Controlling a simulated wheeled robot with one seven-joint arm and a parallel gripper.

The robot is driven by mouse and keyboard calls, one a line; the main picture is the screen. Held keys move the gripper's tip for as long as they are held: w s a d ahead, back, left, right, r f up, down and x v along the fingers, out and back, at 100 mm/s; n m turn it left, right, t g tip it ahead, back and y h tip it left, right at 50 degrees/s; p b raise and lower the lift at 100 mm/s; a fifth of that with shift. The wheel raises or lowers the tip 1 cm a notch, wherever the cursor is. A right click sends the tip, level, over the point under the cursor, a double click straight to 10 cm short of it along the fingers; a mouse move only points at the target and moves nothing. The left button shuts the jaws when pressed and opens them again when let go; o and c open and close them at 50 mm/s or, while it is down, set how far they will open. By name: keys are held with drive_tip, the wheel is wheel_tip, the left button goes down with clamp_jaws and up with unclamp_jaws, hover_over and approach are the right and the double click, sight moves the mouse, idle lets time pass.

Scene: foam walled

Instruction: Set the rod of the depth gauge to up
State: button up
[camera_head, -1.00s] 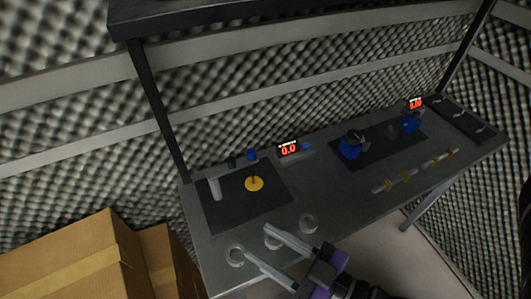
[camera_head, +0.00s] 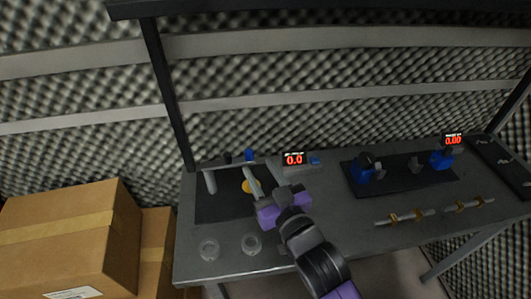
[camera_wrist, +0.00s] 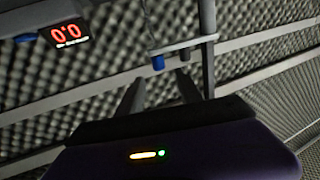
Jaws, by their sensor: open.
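The depth gauge stands at the left of the bench, with a grey post (camera_head: 210,183), a crossbar (camera_head: 224,163) and a blue cap (camera_head: 249,154). A yellow disc (camera_head: 247,186) lies below, partly covered by my gripper. The wrist view is turned over and shows the blue cap (camera_wrist: 158,62), the crossbar (camera_wrist: 186,45) and the thin rod (camera_wrist: 148,22). My gripper (camera_head: 264,172) is open and empty in front of the gauge. In the wrist view the blue cap appears between the fingertips (camera_wrist: 160,80); I cannot tell how far off it is.
A red display (camera_head: 294,159) reading 0.0 stands right of the gauge. Glass dishes (camera_head: 209,250) lie at the bench's front left. Blue devices on a dark mat (camera_head: 440,182) and rods with yellow rings (camera_head: 404,216) are to the right. Cardboard boxes (camera_head: 70,235) stand left.

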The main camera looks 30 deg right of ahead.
sight(251, 154)
drive_tip(key=w+p, duration=0.1)
drive_tip(key=w, duration=0.6)
drive_tip(key=shift+w+d, duration=0.1)
drive_tip(key=shift+w, duration=0.25)
clamp_jaws()
idle(1.1)
